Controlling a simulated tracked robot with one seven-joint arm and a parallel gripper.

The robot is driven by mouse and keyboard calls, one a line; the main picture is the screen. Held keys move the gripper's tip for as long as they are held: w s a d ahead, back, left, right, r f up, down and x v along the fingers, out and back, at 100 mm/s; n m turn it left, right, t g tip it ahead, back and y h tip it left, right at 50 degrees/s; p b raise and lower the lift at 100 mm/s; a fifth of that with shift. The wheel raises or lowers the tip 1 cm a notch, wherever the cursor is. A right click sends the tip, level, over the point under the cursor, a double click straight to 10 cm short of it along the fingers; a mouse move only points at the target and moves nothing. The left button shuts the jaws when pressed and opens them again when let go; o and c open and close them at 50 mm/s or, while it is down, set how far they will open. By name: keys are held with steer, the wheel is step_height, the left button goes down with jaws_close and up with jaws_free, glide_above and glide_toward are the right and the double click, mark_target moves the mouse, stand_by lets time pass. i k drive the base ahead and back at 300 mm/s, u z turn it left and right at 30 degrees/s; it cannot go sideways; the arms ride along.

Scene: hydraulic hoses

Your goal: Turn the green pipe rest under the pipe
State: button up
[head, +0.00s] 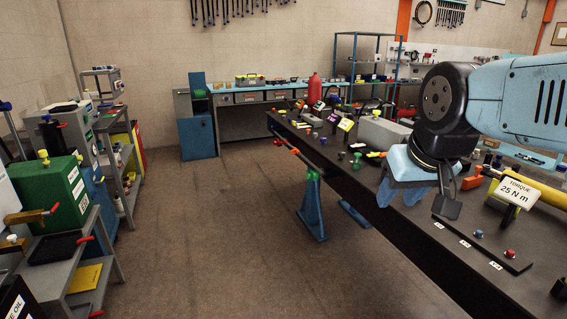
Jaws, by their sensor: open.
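A yellow pipe (548,194) lies at the right edge of the head view, above the dark bench, and runs out of the picture. An orange fitting (474,181) is near its left end. I cannot make out how the rest is turned. My gripper (415,200) is open over the bench, left of the pipe and rest and apart from them. Nothing shows between its fingers.
A dark strip (482,243) with labels and red and blue knobs lies on the bench front, below the rest. A grey box (383,132), a red bottle (314,89) and small fittings stand farther back. Shelves with a green container (48,194) line the left.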

mark_target(313, 175)
steer(key=u, duration=0.15)
steer(key=k, duration=0.85)
steer(key=z, duration=0.15)
steer(key=i, duration=2.1)
steer(key=u, duration=0.1)
